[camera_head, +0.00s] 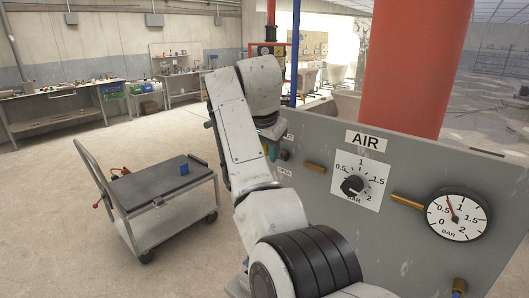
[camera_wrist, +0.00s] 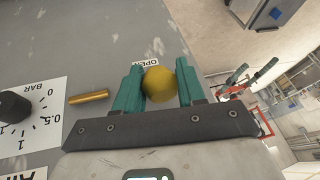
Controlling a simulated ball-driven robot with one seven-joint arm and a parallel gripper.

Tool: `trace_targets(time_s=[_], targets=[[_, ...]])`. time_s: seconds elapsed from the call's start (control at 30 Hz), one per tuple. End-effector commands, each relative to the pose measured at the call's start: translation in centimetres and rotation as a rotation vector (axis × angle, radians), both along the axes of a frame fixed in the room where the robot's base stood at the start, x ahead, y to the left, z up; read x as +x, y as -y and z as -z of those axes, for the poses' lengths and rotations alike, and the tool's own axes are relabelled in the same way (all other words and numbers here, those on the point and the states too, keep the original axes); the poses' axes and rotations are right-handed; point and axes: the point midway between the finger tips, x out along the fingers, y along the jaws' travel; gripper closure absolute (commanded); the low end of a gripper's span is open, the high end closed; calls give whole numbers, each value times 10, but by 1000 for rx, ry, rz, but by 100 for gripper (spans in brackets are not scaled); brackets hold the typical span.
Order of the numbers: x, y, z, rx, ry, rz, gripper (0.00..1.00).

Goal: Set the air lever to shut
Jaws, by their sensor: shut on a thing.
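The air lever's round yellow knob (camera_wrist: 160,86) sits between the teal fingers of my gripper (camera_wrist: 157,70) in the wrist view. The fingers are shut on it from both sides. A small white label reading OPEN (camera_wrist: 148,63) is on the grey panel (camera_wrist: 70,35) just beyond the knob. The lever's shaft is hidden behind the knob and my gripper. In the head view, my arm covers most of the lever area. The AIR sign (camera_head: 366,140) is on the panel to the right of my arm.
A black dial knob (camera_head: 352,185) and a round BAR gauge (camera_head: 457,215) are on the panel, with brass pipes (camera_head: 407,202) beside them. The gauge needle points between 0.5 and 1. A grey cart (camera_head: 160,205) with a blue block stands left of my arm on open floor.

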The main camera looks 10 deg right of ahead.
Motion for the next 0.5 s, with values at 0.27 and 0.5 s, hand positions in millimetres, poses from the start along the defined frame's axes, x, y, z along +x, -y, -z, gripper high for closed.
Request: trace_targets(time_s=[0.27, 0.5], targets=[[1, 2, -3, 38, -27, -1, 100], [2, 2, -3, 40, -28, 0, 100]])
